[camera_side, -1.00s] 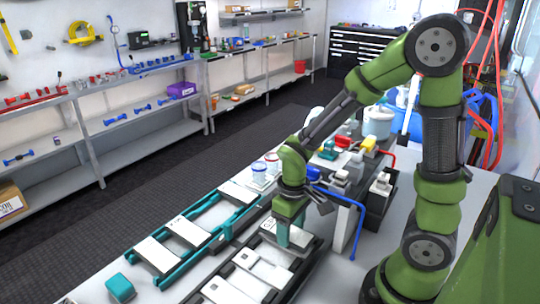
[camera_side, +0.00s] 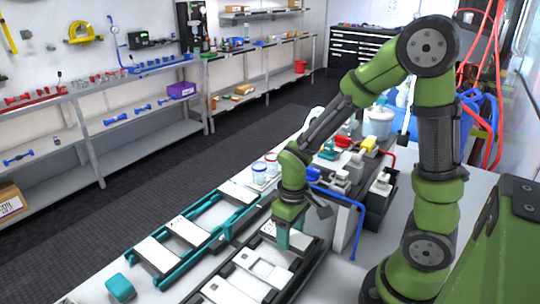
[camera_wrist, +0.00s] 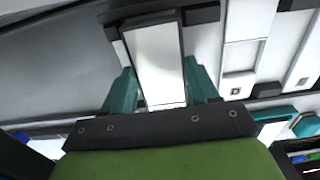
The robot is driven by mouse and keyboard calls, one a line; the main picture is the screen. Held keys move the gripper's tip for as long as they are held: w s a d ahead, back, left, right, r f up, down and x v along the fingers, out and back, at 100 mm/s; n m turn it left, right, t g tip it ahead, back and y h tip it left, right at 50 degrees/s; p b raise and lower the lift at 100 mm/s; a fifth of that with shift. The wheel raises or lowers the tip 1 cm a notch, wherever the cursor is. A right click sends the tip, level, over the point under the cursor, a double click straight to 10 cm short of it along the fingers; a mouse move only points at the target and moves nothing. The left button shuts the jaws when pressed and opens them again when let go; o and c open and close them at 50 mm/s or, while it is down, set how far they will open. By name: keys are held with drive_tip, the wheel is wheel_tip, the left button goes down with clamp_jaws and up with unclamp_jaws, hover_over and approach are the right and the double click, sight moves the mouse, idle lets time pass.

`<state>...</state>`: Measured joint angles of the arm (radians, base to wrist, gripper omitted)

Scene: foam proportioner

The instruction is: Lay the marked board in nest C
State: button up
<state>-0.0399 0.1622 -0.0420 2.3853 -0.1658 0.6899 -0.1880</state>
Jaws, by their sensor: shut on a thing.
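My gripper (camera_side: 292,238) points down at the far end of a dark rack (camera_side: 312,262) in the side view. In the wrist view its teal fingers (camera_wrist: 160,88) stand either side of a white board (camera_wrist: 158,55) and are shut on it. In the side view the board (camera_side: 268,230) shows a small dark mark beside the fingers. It lies at or just above the rack's far nest; I cannot tell whether it touches. No nest letter is readable. Other white boards (camera_side: 228,290) lie in the nearer part of the dark rack.
A teal rack (camera_side: 205,207) with white boards (camera_side: 187,232) stands to the left; one carries small marks. A teal block (camera_side: 120,287) lies at the near left.

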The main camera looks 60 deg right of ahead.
drive_tip(key=o, duration=1.4)
drive_tip(key=shift+c, duration=0.2)
drive_tip(key=shift+r, duration=4)
